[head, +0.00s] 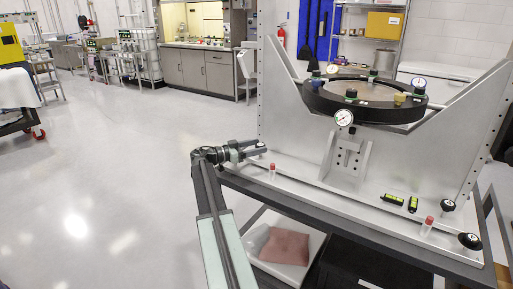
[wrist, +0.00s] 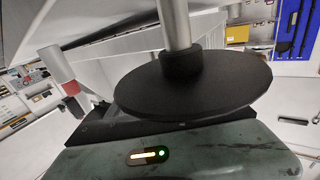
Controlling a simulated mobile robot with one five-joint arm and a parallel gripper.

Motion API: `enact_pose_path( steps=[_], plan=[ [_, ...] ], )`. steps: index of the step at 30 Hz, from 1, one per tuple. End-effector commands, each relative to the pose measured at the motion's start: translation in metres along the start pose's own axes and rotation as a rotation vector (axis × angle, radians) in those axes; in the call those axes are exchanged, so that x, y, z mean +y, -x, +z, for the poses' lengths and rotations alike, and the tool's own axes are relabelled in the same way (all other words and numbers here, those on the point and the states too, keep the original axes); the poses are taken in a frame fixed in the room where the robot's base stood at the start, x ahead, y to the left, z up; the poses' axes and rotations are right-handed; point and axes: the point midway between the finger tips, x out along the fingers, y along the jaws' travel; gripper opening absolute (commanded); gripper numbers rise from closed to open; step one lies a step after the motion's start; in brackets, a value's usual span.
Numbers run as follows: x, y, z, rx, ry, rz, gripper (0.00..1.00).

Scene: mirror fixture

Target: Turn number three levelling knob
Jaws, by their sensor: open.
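My gripper (head: 260,148) is open at the left front end of the mirror fixture's silver base (head: 340,192). In the wrist view a broad black disc knob (wrist: 195,88) on a metal shaft (wrist: 174,24) fills the middle, just beyond the grey-green gripper body (wrist: 175,158). The disc hides much of the jaws, and I cannot tell whether they touch it. Two black knobs (head: 448,205) (head: 470,241) are at the right end of the base, away from my gripper. No knob number is readable.
Red-capped posts stand on the base, one close to my gripper (head: 272,172) and one at right (head: 427,227). Two small levels (head: 393,199) (head: 413,204) lie on the base. A black ring (head: 366,107) with dial gauges is above. Open floor (head: 110,180) lies left.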

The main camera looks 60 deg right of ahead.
Motion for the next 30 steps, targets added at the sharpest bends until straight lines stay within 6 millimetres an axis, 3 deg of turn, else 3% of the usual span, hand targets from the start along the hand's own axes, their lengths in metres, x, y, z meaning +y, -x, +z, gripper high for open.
enact_pose_path(
  steps=[5,15,26,30],
  plan=[
    [0.000,0.013,0.000,0.000,0.000,-0.001,0.61],
    [0.000,0.072,0.000,0.000,0.000,0.000,0.61],
    [-0.001,0.077,0.000,0.000,0.000,-0.002,0.61],
    [-0.022,0.078,0.000,0.000,0.000,-0.099,0.61]
  ],
)
